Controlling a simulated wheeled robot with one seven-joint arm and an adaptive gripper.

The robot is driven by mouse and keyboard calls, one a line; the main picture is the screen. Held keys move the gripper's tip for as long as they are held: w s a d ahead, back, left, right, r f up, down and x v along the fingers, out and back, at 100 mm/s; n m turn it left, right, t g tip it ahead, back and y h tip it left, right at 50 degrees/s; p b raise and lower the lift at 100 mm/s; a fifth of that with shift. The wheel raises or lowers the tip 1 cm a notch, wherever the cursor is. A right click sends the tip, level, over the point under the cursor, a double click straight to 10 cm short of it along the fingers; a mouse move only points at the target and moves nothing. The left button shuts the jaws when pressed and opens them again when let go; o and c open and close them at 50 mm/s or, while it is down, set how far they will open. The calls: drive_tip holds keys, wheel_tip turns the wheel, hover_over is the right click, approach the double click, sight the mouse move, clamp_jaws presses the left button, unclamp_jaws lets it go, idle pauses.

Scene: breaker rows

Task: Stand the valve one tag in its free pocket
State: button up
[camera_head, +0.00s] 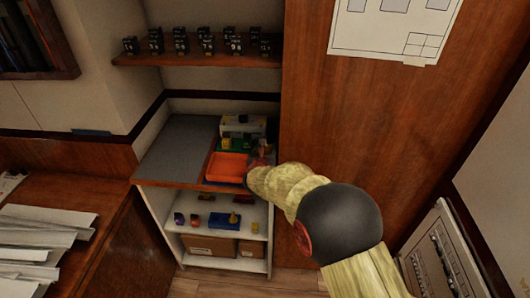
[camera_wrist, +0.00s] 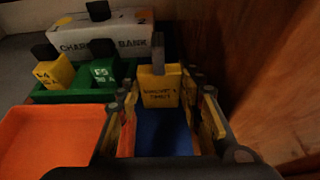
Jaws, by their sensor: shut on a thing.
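In the wrist view, my gripper (camera_wrist: 162,92) is shut on a yellow tag (camera_wrist: 160,97) with a dark top. The tag looks upright between the fingertips, and its printed label is too blurred to read surely. To the left, a green rack (camera_wrist: 75,97) holds a yellow tag (camera_wrist: 55,74) and a green tag (camera_wrist: 104,73), both with dark tops. A blue surface (camera_wrist: 168,138) shows below the held tag, between the fingers. I cannot make out a free pocket. In the head view, my arm largely hides the gripper beside the green rack (camera_head: 241,147).
An orange tray (camera_wrist: 50,140) lies in front of the rack, and a white box marked as a bank (camera_wrist: 105,40) stands behind it. A wooden wall (camera_wrist: 250,70) rises close on the right. The grey shelf top (camera_head: 180,145) at left is clear.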

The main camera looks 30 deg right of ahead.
drive_tip(key=shift+f+b, duration=0.15)
drive_tip(key=shift+b, duration=0.15)
drive_tip(key=o, duration=0.8)
drive_tip(key=shift+o, duration=0.2)
drive_tip(key=shift+r, duration=0.2)
